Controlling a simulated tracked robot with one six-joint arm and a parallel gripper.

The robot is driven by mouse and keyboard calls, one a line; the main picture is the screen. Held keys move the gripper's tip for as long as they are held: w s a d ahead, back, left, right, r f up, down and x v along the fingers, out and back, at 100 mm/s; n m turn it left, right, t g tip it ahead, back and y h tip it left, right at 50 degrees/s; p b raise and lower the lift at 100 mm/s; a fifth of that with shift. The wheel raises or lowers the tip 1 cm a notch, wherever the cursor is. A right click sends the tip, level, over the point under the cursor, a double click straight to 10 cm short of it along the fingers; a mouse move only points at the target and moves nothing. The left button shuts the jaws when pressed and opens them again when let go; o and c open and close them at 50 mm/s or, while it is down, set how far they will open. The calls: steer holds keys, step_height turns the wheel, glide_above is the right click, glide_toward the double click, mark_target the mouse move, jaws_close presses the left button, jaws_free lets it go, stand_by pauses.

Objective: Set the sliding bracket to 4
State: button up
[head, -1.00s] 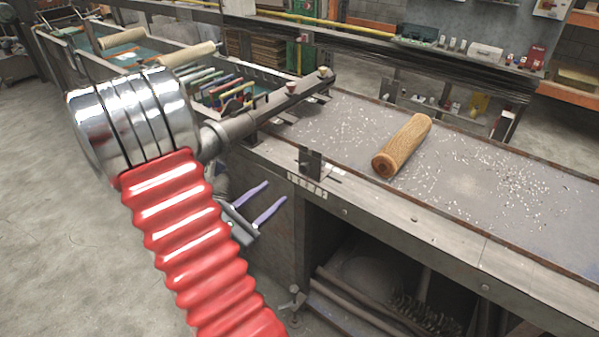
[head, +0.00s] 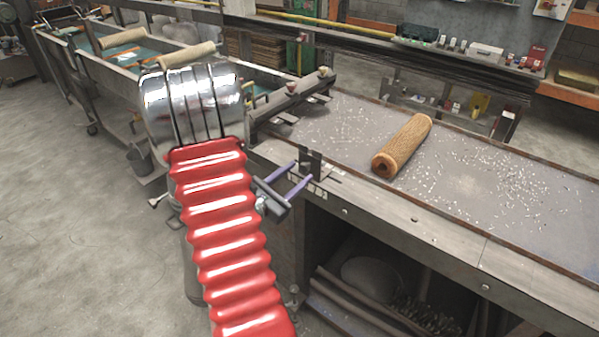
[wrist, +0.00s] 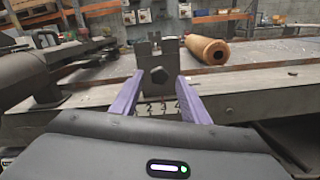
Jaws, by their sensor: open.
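The sliding bracket is a dark metal block with a hex bolt; it stands upright on the bench's front edge in the wrist view (wrist: 157,82) and the head view (head: 313,158). A small number strip (wrist: 164,107) lies below it. The digits 2, 3 and 4 seem readable there, with the bracket above about 2 to 3; the exact setting is unclear. My gripper (head: 304,171) has two purple fingers and is open. In the wrist view the fingers (wrist: 160,77) flank the bracket left and right, with gaps visible. How far they reach along its sides is unclear.
A wooden roller (head: 402,146) lies on the debris-strewn bench top (head: 480,185) behind the bracket. A dark rail with clamps (head: 290,105) runs at the bench's left end. Open shelving (head: 380,275) is below.

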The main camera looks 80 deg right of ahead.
steer(key=shift+x, duration=0.9)
steer(key=shift+a, duration=0.1)
steer(key=shift+c, duration=0.6)
jaws_close()
